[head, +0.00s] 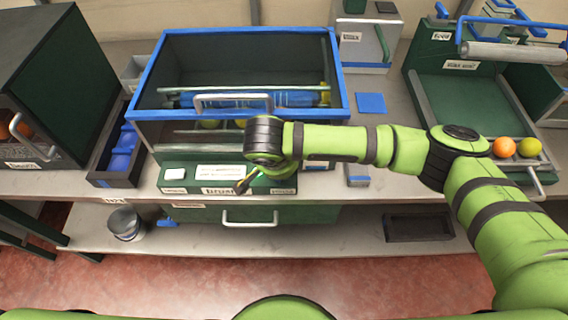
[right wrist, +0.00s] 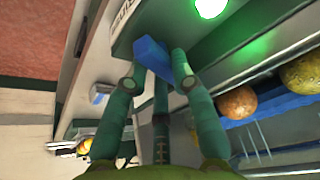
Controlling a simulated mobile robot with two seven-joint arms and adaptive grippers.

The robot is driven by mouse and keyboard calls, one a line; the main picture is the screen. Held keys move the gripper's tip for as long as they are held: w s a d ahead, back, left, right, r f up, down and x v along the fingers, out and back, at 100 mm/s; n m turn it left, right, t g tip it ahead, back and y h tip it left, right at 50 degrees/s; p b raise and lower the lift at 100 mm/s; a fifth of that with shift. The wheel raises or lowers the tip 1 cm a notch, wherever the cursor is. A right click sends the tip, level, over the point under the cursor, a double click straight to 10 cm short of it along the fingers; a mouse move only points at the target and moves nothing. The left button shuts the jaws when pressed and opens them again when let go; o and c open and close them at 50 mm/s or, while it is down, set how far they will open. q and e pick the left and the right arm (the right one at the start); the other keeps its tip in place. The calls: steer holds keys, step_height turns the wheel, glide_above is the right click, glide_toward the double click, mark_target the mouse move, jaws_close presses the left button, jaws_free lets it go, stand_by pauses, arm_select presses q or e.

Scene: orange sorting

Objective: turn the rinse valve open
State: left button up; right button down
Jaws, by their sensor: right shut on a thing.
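My right gripper (head: 244,184) is at the front panel (head: 174,190) below the blue-rimmed tank, partly hidden by my own wrist. In the right wrist view, my right gripper's green fingers (right wrist: 156,74) are closed around a small blue block-shaped handle (right wrist: 150,55), which looks like the rinse valve's handle. The handle sits slanted in that view, close to the panel edge. The arm hides the valve in the head view, and I cannot tell how far it is turned. My left gripper is not in view.
A green lamp (right wrist: 211,7) glows near the handle. The blue-rimmed tank (head: 240,38) holds blue rollers and fruit. An orange fruit (head: 504,147) and a yellow one (head: 529,147) lie in the right tray. A drawer handle (head: 250,218) protrudes below the panel. A dark green cabinet (head: 60,75) stands left.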

steer(key=shift+d+r+n+y+p, duration=0.15)
steer(key=shift+n+y+p, duration=0.15)
steer(key=shift+n+p, duration=0.6)
steer(key=shift+n+y+p, duration=0.4)
steer(key=shift+n+p, duration=0.2)
steer(key=shift+n, duration=0.3)
steer(key=shift+f+n, duration=0.2)
steer(key=shift+n, duration=0.2)
steer(key=c, duration=1)
jaws_free()
steer(key=shift+c, duration=0.2)
steer(key=shift+w, duration=0.1)
